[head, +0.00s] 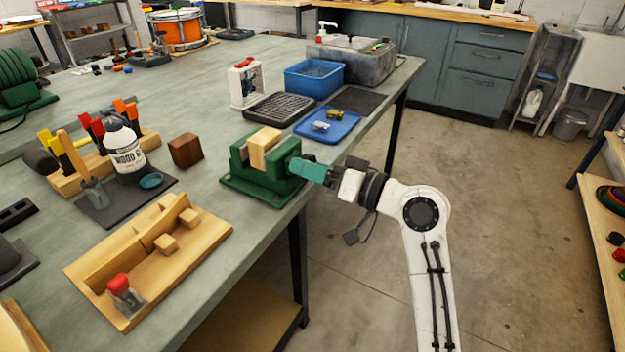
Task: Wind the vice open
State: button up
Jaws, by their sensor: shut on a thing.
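The green vice (262,185) stands on the bench near its right edge. A pale wooden block (266,147) sits upright between its jaws; I cannot tell whether both jaws touch it. My gripper (300,168) reaches in from the right, off the bench edge, at the vice's screw end. Its teal fingers are shut on the vice handle, which is mostly hidden by the fingers.
Left of the vice are a brown block (185,150), a glue bottle (124,150) and a wooden jig board (205,236). Behind it are a black ribbed tray (279,108), a blue tray (345,124) and a blue bin (314,79). Open floor lies right of the bench.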

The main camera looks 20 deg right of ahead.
jog(key=shift+a+f+n+b, duration=0.1)
jog(key=shift+a+n+b, duration=0.05)
jog(key=shift+n+b, duration=0.9)
jog(key=shift+n, duration=0.25)
jog(key=o, duration=1.1)
jog(key=shift+w, duration=0.1)
jog(key=shift+c, duration=0.2)
jog(key=v, duration=1.1)
jog(key=shift+p, duration=0.35)
